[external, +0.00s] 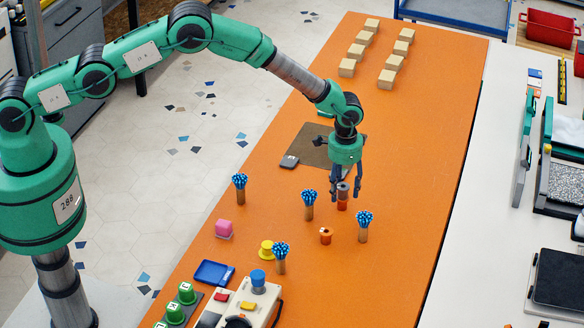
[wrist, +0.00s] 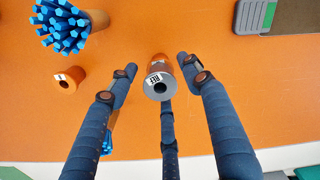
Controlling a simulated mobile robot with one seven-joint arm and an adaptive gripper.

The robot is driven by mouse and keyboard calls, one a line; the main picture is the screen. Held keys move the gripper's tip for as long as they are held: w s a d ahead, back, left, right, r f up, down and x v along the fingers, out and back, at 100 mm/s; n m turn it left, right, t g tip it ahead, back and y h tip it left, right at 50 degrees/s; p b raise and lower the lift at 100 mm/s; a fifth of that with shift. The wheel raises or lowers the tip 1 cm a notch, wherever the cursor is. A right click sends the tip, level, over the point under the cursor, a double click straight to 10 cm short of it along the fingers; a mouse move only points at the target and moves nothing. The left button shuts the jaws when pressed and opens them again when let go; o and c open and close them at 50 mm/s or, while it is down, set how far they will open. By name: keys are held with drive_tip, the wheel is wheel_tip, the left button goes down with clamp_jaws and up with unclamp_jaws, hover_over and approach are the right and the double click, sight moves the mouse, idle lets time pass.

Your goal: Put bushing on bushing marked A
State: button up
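A grey bushing (external: 343,187) stands on top of an orange-red bushing (external: 342,205), under my gripper. In the wrist view the grey bushing (wrist: 158,86) has a dark bore and a white label that seems to read REF; orange-red (wrist: 159,59) shows behind it. My gripper (external: 345,190) points down over this stack. In the wrist view its fingers (wrist: 157,72) are spread around the grey bushing, with gaps at both sides. A separate copper-orange bushing (external: 326,236) with a white label stands nearby; it also shows in the wrist view (wrist: 67,80). Its letter is not legible.
Several holders of blue-tipped sticks (external: 308,204) stand close around. A pink block (external: 223,229), a yellow spool (external: 266,249) and a blue tray (external: 214,273) lie left on the orange table (external: 400,215). A brown mat (external: 312,146) and tan blocks (external: 356,52) lie beyond.

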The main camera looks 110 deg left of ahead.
sight(343, 186)
drive_tip(key=shift+r, duration=0.15)
wheel_tip(343, 186, up, 12)
idle(0.8)
idle(0.6)
